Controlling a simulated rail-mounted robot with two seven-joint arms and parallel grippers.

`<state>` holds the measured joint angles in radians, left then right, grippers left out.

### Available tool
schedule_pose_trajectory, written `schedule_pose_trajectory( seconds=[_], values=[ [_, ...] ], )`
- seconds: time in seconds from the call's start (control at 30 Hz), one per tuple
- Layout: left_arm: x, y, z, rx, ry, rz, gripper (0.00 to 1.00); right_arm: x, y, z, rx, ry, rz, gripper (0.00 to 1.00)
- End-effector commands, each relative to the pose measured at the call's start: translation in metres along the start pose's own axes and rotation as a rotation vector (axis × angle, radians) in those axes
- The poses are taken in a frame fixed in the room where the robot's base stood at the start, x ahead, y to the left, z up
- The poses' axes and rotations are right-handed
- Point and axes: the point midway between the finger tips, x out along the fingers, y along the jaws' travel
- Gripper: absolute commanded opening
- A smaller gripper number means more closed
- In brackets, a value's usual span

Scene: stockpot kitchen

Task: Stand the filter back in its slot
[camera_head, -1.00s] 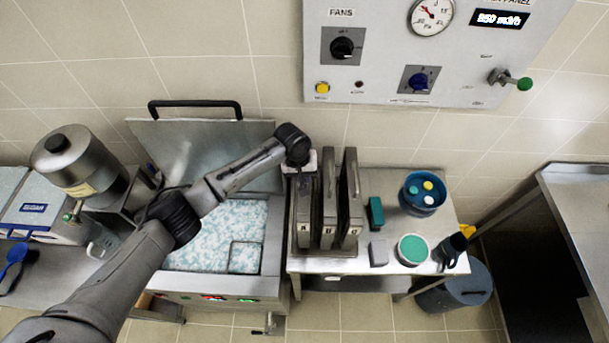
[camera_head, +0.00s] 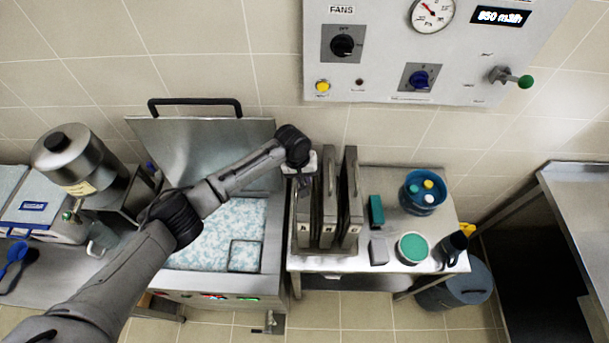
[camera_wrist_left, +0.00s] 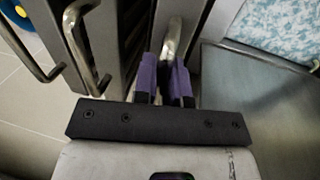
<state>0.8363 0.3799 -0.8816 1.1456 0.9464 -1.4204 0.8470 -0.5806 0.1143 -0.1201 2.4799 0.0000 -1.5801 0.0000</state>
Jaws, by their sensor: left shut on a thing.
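Three grey filters stand side by side on the steel side table: the left filter (camera_head: 303,212), the middle filter (camera_head: 329,205) and the right filter (camera_head: 351,205). Each has a letter label low on its front edge. My left gripper (camera_head: 299,172) is over the top of the left filter. In the left wrist view its purple fingers (camera_wrist_left: 165,82) are shut on that filter's metal handle (camera_wrist_left: 173,42). The left filter looks upright and close beside the middle one. Its lower edge and the slot under it are too hidden to tell whether it is seated. My right gripper is out of view.
The side table (camera_head: 405,180) also bears a teal block (camera_head: 376,211), a grey block (camera_head: 379,250), a blue tub (camera_head: 422,196), a green-topped tub (camera_head: 412,249) and a dark cup (camera_head: 454,247). The vat (camera_head: 210,235) is left of the filters. The control panel (camera_head: 400,80) is above.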

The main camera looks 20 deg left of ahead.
Motion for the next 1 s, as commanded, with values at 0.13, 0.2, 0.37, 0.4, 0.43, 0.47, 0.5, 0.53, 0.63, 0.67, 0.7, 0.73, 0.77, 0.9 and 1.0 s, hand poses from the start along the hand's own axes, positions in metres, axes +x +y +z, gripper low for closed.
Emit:
schedule_pose_trajectory(
  seconds=[0.13, 0.2, 0.37, 0.4, 0.43, 0.47, 0.5, 0.53, 0.63, 0.67, 0.7, 0.73, 0.77, 0.9, 1.0],
  values=[
    [0.0001, 0.001, -0.001, 0.001, 0.003, 0.004, 0.0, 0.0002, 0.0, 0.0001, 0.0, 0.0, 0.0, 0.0],
    [0.0005, 0.001, -0.001, 0.001, 0.003, 0.004, 0.0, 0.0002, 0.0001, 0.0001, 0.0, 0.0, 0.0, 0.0],
    [0.0007, 0.001, -0.001, 0.001, 0.003, 0.004, 0.0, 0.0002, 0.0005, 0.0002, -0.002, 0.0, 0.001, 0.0],
    [0.0007, 0.001, -0.001, 0.001, 0.003, 0.004, 0.0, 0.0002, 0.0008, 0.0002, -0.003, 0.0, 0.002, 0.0],
    [0.0007, 0.001, -0.001, 0.001, 0.003, 0.004, 0.0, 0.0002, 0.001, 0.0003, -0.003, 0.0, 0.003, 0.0],
    [0.0007, 0.001, -0.001, 0.001, 0.003, 0.004, 0.13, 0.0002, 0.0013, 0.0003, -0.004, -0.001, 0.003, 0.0],
    [0.0007, 0.001, -0.0009, 0.001, 0.003, 0.004, 0.17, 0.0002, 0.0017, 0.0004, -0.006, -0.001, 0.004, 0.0],
    [0.0008, 0.0009, -0.0008, 0.001, 0.003, 0.004, 0.2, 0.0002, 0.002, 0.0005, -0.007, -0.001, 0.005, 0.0],
    [0.0014, 0.0006, -0.0005, 0.001, 0.002, 0.003, 0.29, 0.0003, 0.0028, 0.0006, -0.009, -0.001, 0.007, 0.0],
    [0.0016, 0.0005, -0.0004, 0.001, 0.002, 0.003, 0.32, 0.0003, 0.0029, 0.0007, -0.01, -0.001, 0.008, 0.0],
    [0.0018, 0.0004, -0.0004, 0.0, 0.001, 0.002, 0.36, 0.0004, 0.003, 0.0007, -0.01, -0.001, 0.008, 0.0],
    [0.0019, 0.0003, -0.0003, 0.0, 0.001, 0.002, 0.39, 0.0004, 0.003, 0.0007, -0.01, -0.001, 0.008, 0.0],
    [0.002, 0.0002, -0.0002, 0.0, 0.001, 0.002, 0.42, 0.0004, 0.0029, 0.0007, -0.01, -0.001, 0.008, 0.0],
    [0.0024, 0.0, -0.0001, 0.0, 0.001, 0.001, 0.42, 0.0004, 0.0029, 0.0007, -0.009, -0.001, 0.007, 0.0],
    [0.004, -0.0014, 0.0009, -0.001, -0.002, -0.002, 0.42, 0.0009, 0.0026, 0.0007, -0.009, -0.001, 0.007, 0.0]
  ],
)
